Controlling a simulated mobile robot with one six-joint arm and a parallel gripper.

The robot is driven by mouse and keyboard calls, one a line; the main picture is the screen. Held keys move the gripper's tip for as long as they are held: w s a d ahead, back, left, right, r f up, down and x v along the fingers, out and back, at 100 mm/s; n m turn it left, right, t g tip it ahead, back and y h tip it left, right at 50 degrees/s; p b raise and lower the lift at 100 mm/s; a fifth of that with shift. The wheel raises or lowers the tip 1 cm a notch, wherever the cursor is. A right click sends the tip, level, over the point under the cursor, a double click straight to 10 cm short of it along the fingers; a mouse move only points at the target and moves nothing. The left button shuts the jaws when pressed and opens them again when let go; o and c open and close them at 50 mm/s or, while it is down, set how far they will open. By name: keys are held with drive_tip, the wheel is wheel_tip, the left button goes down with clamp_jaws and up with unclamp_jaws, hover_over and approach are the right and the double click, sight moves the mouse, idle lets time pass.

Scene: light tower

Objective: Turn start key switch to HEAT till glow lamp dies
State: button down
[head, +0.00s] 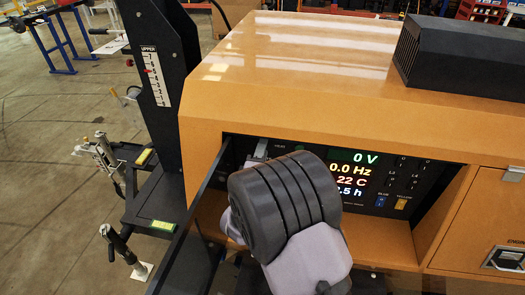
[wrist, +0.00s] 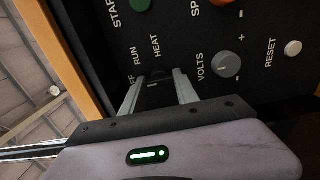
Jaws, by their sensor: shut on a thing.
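The start key switch (wrist: 156,76) is a dark knob on the black panel, under the labels OFF, RUN and HEAT in the wrist view. My gripper (wrist: 157,82) is shut on it, one pale finger on each side. The fingers hide much of the switch, and its exact position is hard to read. In the head view my gripper (head: 259,150) reaches the panel's left end beside the HEAT label, and my wrist covers the lower left of the panel. I cannot make out a glow lamp in either view.
The lit display (head: 352,172) shows 0 V and 22 C. In the wrist view a green button (wrist: 141,4), the grey VOLTS knob (wrist: 226,65) and the pale RESET button (wrist: 293,48) are close by. An open dark door (head: 190,225) stands left of the panel recess.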

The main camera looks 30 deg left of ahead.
drive_tip(key=shift+f+b, duration=0.1)
drive_tip(key=shift+b, duration=0.3)
drive_tip(key=shift+m+b, duration=8.35)
drive_tip(key=shift+m, duration=0.55)
drive_tip(key=c, duration=0.9)
unclamp_jaws()
drive_tip(key=shift+s, duration=0.1)
